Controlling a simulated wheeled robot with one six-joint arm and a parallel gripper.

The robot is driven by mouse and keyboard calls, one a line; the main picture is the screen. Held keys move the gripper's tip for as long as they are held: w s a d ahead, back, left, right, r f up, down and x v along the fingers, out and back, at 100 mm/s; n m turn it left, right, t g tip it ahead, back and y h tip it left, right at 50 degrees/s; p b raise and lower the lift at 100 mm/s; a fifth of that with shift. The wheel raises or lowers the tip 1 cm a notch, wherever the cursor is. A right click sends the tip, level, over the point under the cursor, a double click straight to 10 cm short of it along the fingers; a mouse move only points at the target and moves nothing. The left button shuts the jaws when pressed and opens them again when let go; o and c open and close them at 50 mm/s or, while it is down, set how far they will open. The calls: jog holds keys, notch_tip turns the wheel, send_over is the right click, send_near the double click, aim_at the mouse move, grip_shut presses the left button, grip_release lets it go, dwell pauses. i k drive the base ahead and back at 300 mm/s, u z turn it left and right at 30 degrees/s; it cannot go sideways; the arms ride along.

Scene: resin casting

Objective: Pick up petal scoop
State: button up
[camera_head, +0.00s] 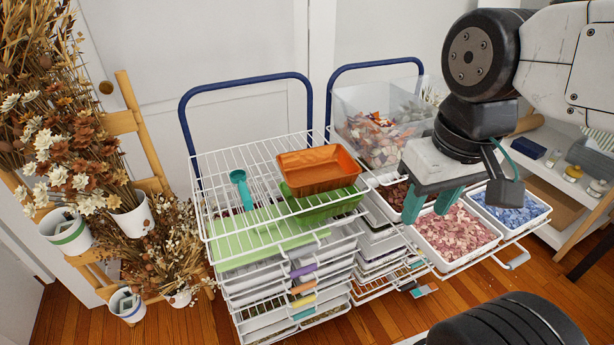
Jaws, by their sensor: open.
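A teal scoop (241,189), which looks like the petal scoop, sits in the top wire basket (217,158) of the left cart. Its round end is up and its handle runs down toward the basket floor. My gripper (431,203) is at the right, over the trays of the right cart, well apart from the scoop. Its two teal fingers point down and are spread, with nothing between them.
An orange tray (318,168) and a green tray (318,204) are stacked right of the scoop. A clear bin of petals (383,135) and trays of pink petals (455,232) and blue petals (512,208) are near my gripper. Blue handles (246,82) rise behind the cart.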

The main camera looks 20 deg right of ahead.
aim_at(237, 177)
jog(key=k, duration=1.25)
jog(key=u, duration=0.75)
jog(key=i, duration=1)
jog(key=z, duration=0.6)
jog(key=i, duration=0.45)
jog(key=z, duration=0.5)
